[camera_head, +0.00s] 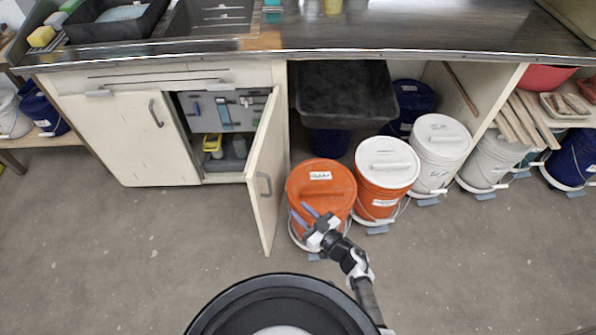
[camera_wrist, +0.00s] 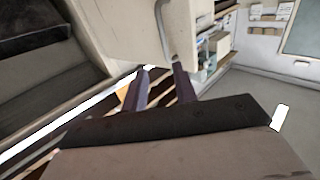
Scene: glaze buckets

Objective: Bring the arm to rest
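My arm reaches forward from the lower middle of the head view. My gripper (camera_head: 305,212) is at its end, in front of the lower left side of an orange bucket with an orange lid (camera_head: 322,180). In the wrist view my gripper's two purple fingers (camera_wrist: 161,78) stand apart with nothing between them. Beyond the fingertips is a cream door with a metal handle (camera_wrist: 163,30). I cannot tell the exact distance from the fingers to the door or the bucket.
A cabinet door (camera_head: 266,175) stands open left of my gripper. An orange bucket with a white lid (camera_head: 386,165) and a white bucket (camera_head: 440,150) stand to the right. The concrete floor (camera_head: 130,250) is clear on the left.

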